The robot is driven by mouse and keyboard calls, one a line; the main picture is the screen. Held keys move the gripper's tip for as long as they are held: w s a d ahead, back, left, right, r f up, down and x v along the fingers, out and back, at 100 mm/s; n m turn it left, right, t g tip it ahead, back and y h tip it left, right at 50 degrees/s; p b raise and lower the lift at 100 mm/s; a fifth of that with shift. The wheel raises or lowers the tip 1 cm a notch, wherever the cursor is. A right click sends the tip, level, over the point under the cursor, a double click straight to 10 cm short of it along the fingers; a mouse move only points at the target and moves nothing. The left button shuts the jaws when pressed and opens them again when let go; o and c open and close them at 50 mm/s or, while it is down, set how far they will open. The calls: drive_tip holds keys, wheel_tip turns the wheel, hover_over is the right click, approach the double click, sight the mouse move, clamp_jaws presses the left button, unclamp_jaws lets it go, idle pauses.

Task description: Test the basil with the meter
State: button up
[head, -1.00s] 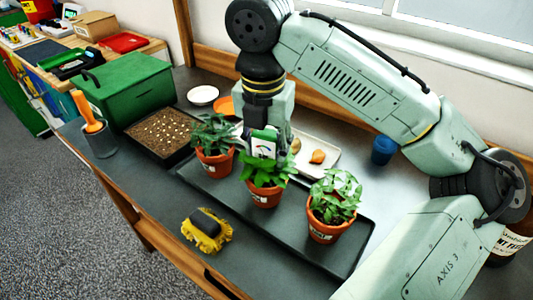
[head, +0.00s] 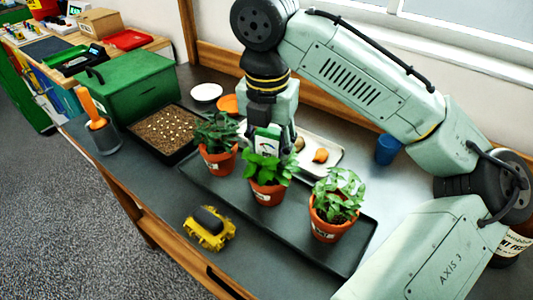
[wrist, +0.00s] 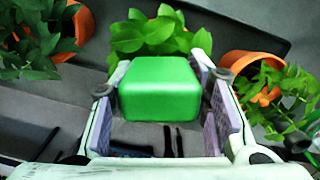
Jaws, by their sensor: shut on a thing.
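My gripper (head: 268,128) is shut on a green meter (head: 266,139) with a white dial face. The meter's green top (wrist: 160,88) fills the middle of the wrist view, with two thin dark prongs below it. Three potted plants stand in a row. The middle one (head: 267,170) has broad bright leaves and looks like the basil; its label is too small to read. The meter is upright just behind this plant, and leaves hide its lower end in the head view. The plant's leaves (wrist: 148,34) show beyond the meter in the wrist view. I cannot tell whether the prongs touch soil.
The left plant (head: 217,137) and right plant (head: 338,198) flank it closely on a black tray (head: 290,222). A seed tray (head: 165,131), green box (head: 130,85), pale tray (head: 328,142) and blue cup (head: 386,150) stand around.

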sight(270, 129)
drive_tip(key=shift+r+p, duration=1.25)
drive_tip(key=shift+r, duration=2.3)
